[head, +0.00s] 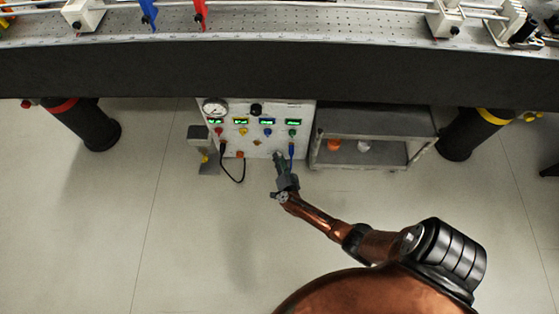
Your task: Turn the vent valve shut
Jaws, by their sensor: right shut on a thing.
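A white control panel (264,110) with a round gauge (215,107), green displays, several colored knobs and a black knob (256,109) stands under the bench. My right gripper (279,157) is at the panel's lower right, its fingers against the front face. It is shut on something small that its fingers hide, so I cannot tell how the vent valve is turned. A blue handle or plug (291,151) sits just right of the fingers. My left gripper is not in view.
The dark optical bench (150,68) spans the top, with rails and posts on it. A grey shelf cart (400,125) with small orange and white items stands right of the panel. A black cable (233,179) loops below the panel. Bench legs (90,128) stand at both sides; the floor in front is clear.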

